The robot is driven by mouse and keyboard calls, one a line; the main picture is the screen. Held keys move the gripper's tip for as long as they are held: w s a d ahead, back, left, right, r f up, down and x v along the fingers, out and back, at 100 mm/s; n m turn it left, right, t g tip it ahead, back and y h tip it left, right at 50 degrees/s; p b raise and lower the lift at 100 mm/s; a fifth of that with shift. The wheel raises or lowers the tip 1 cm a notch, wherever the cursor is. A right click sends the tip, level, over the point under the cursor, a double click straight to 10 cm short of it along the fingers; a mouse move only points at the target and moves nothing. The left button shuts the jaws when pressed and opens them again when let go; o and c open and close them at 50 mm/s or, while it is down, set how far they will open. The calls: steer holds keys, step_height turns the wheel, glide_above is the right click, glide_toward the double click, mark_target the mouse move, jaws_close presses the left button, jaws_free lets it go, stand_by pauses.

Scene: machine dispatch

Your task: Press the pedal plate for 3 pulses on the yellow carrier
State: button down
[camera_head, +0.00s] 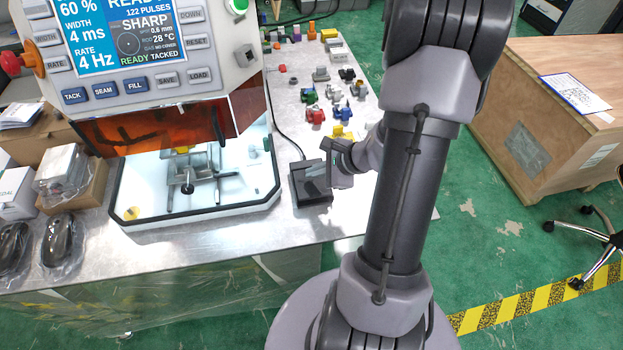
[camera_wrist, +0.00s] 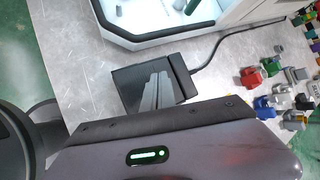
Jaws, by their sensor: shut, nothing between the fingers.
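The pedal plate (camera_head: 311,184) is a black box with a cable, lying on the metal table just right of the lit machine chamber. In the wrist view the pedal (camera_wrist: 140,78) shows its dark top, with my gripper (camera_wrist: 158,84) over it. My gripper (camera_head: 325,176) is shut and empty, its fingertips at or just above the pedal; I cannot tell whether they touch. A yellow part (camera_head: 182,150) sits on a fixture inside the chamber behind the shield; whether it is the yellow carrier is unclear. The machine's screen (camera_head: 125,35) reads 122 pulses, READY and TACKED.
Several coloured parts (camera_head: 316,115) lie on the table behind the pedal. The pedal's cable (camera_head: 290,141) runs back along the table. Boxes and wrapped black items (camera_head: 62,240) stand at the left. A wooden crate (camera_head: 540,110) stands to the right on the green floor.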

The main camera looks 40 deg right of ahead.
mark_target(314, 181)
steer(key=r+p, duration=0.2)
steer(key=r, duration=0.1)
steer(key=r+p, duration=0.1)
steer(key=r, duration=0.1)
steer(key=shift+w+d+p, duration=0.15)
steer(key=shift+w+p, duration=0.1)
steer(key=shift+p, duration=0.15)
stand_by(2.4)
